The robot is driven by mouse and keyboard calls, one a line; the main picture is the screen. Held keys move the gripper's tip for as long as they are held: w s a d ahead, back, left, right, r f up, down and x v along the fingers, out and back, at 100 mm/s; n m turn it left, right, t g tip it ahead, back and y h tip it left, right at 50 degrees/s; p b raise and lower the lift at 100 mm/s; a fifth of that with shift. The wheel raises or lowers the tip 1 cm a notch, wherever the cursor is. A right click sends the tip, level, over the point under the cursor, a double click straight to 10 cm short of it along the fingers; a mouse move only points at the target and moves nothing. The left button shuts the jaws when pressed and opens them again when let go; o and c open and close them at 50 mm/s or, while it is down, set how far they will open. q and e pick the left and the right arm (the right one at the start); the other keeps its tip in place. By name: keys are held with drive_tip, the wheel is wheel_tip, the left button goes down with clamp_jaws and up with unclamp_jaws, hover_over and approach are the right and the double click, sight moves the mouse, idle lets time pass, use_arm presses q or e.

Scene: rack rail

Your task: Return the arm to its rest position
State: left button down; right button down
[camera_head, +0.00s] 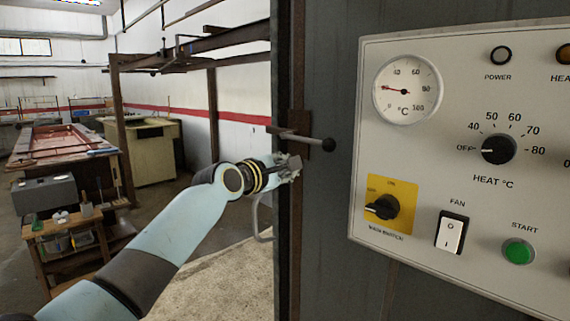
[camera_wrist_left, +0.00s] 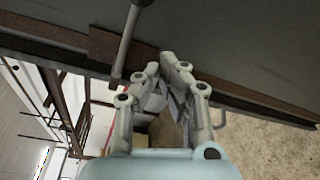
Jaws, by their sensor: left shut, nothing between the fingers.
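My left arm (camera_head: 170,245) reaches in from the lower left in the head view. Its gripper (camera_head: 292,166) is at the edge of the dark grey cabinet, just below a lever handle with a black ball end (camera_head: 328,145). In the left wrist view the gripper (camera_wrist_left: 168,62) has its fingertips together with nothing between them. The lever's rod (camera_wrist_left: 125,45) passes beside the fingertips there; whether they touch it, I cannot tell. My right gripper is in neither view.
A control panel (camera_head: 405,262) with dial, knobs and switches covers the right side. A loop handle (camera_head: 262,222) is below the gripper. A wooden bench (camera_head: 62,240) and a beige machine (camera_head: 155,160) stand at left. Bare floor (camera_head: 225,285) lies below the arm.

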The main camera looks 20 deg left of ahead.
use_arm(q)
drive_tip(key=shift+s+a+r, duration=0.1)
drive_tip(key=shift+s+a, duration=0.1)
drive_tip(key=shift+s, duration=0.3)
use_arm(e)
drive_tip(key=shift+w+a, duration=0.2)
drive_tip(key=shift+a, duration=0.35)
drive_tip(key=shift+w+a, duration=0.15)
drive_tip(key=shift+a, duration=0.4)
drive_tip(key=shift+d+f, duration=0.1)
